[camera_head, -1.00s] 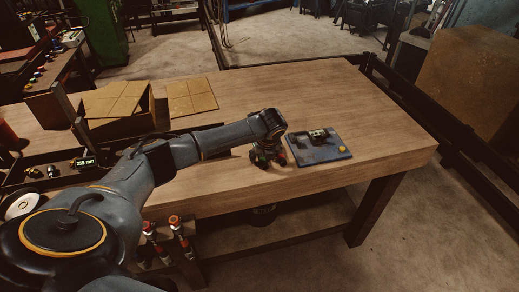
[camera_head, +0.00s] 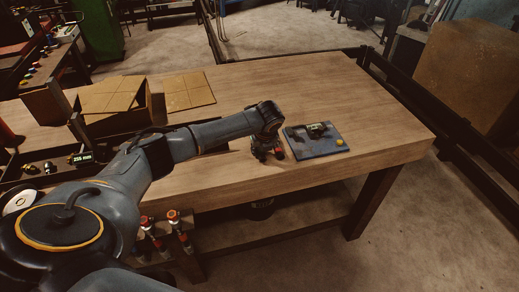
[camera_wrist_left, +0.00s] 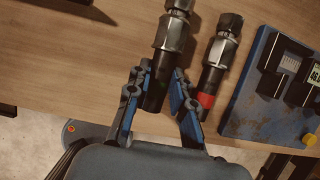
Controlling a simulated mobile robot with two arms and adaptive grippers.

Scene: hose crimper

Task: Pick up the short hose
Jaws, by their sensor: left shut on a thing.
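A hose with a silver metal fitting (camera_wrist_left: 172,35) and a black end stands between the blue-padded fingers of my left gripper (camera_wrist_left: 160,75) in the left wrist view. The fingers are shut on its black part. A second hose (camera_wrist_left: 218,55) with a metal fitting and a red band is just right of the right finger, apart from it. In the head view my left gripper (camera_head: 263,150) is low at the table's front edge, and its wrist largely hides the hoses. A red spot shows beside it. My right gripper is not in view.
A blue plate (camera_head: 318,146) with a gauge device and yellow knob lies right of the gripper. An open cardboard box (camera_head: 115,100) and a flat cardboard sheet (camera_head: 188,92) are at back left. The table's right side is clear.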

